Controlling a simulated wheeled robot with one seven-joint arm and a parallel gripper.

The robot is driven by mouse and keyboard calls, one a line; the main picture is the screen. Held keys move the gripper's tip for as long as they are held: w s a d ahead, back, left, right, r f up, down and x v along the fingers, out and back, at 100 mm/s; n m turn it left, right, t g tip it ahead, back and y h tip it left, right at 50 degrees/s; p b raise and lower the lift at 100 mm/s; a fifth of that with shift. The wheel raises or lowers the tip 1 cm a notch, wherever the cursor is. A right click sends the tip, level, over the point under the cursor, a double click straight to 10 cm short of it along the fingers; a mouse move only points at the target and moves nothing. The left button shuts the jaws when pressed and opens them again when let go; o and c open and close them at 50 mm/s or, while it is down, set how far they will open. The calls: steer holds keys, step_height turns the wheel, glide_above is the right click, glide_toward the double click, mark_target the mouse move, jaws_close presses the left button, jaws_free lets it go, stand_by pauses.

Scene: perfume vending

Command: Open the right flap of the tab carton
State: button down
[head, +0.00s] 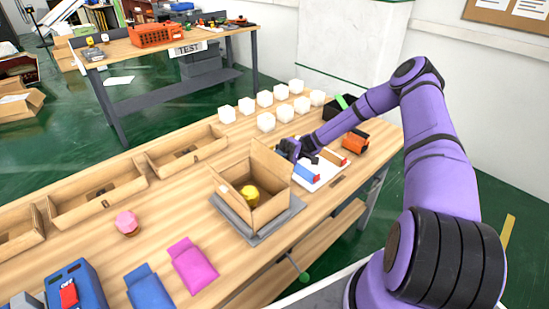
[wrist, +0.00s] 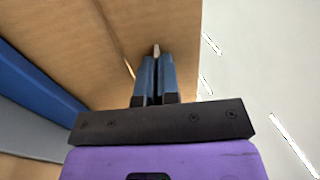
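The tab carton (head: 239,210) stands open at the top on a grey plate, with a round gold thing (head: 250,193) inside. A tall brown flap (head: 271,164) rises at its far right side. My gripper (head: 287,149) is at the top right corner of this flap. In the wrist view, brown cardboard (wrist: 90,40) fills much of the upper left, and my gripper's blue fingers (wrist: 157,60) are close together against it. A small pale tip shows between them. I cannot tell whether the flap's edge is pinched.
The grey plate (head: 258,237) lies under the carton. A white tray (head: 322,173) with coloured boxes lies to its right. Several white cubes (head: 266,121) stand behind. Wooden trays (head: 97,201) line the left. A pink pouch (head: 193,265) and blue pouch (head: 150,289) lie in front.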

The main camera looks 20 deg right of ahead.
stand_by(0.3)
steer(key=c, duration=1.3)
jaws_free()
steer(key=v, duration=1)
steer(key=shift+w+d+f, duration=0.15)
steer(key=shift+d, duration=0.15)
